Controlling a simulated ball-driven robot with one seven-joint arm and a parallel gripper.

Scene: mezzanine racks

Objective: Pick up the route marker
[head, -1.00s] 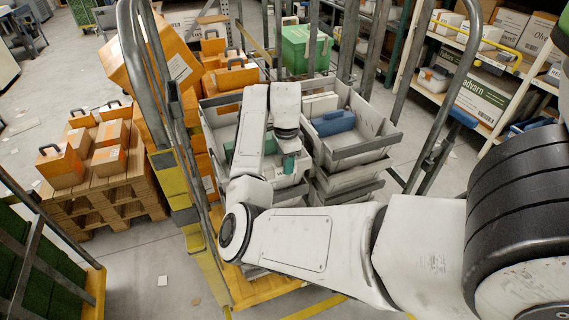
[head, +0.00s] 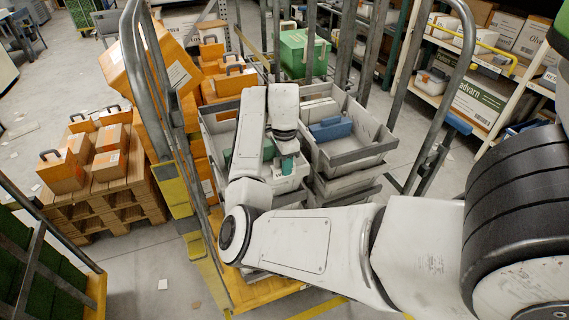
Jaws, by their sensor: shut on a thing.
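My gripper (head: 286,150) points down over the front of the left grey tote (head: 290,186) on the trolley. It is shut on a small teal-green piece (head: 288,166), which seems to be the route marker. Only part of this piece shows below the wrist, and its full shape is hidden. The fingers are too small and covered to see clearly. I cannot tell whether the piece touches the tote. Another bit of teal (head: 228,157) shows behind my arm at the left of the tote.
A right grey tote (head: 362,153) beside it holds a blue case (head: 330,128) and pale boxes. Metal trolley posts (head: 440,150) stand on both sides. Orange cases (head: 62,171) sit on a wooden pallet at left. A stocked shelf (head: 480,60) stands at right.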

